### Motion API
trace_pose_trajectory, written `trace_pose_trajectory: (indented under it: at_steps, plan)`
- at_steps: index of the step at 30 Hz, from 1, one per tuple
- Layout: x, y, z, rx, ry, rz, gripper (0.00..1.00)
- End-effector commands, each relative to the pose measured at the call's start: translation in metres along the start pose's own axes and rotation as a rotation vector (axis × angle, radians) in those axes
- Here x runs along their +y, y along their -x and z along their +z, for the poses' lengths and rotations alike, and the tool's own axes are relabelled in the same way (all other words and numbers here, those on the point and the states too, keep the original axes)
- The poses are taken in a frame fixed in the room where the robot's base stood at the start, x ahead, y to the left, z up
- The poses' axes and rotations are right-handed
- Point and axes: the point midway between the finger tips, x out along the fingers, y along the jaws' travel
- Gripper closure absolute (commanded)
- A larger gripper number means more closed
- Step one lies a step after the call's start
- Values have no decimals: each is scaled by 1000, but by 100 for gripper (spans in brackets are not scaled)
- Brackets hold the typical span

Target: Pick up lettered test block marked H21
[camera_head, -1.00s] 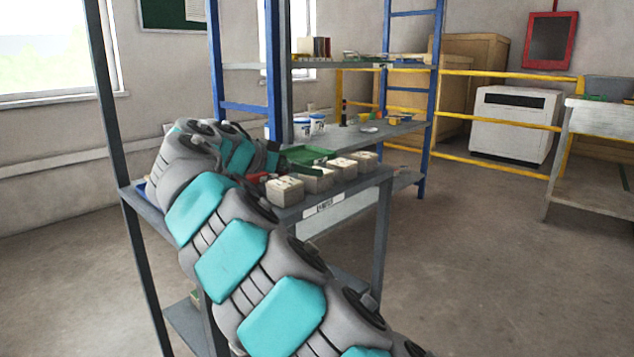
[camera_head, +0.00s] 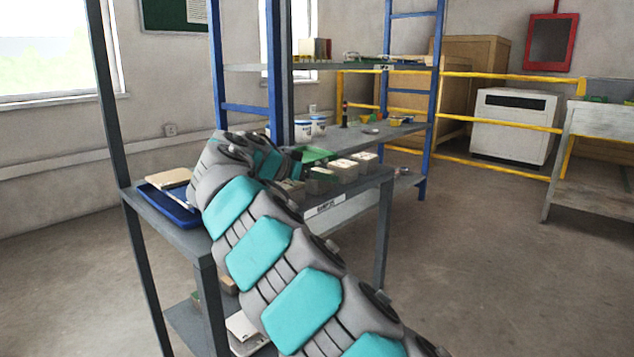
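Several pale lettered test blocks stand in a row along the right part of the grey shelf. Another block (camera_head: 291,189) is partly hidden behind my arm. Their letters are too small to read, so I cannot tell which is H21. My gripper is hidden behind my arm's links, near the left end of the row; its fingers do not show.
A green tray or bin (camera_head: 314,154) lies behind the blocks. A blue tray (camera_head: 168,207) with a pale board (camera_head: 167,178) is at the shelf's left end. Grey shelf posts (camera_head: 383,235) stand at the sides. White tubs (camera_head: 318,126) stand on the blue rack behind.

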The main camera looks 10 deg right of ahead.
Motion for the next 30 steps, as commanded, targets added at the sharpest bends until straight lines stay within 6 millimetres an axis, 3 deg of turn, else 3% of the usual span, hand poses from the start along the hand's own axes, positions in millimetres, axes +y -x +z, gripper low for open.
trace_pose_trajectory:
  at_steps: [2, 21, 30]
  plan:
    - [0, 0, 0, 0, 0, 0, 28]
    - [0, 0, 0, 0, 0, 1, 100]
    - [0, 0, 0, 0, 0, 1, 100]
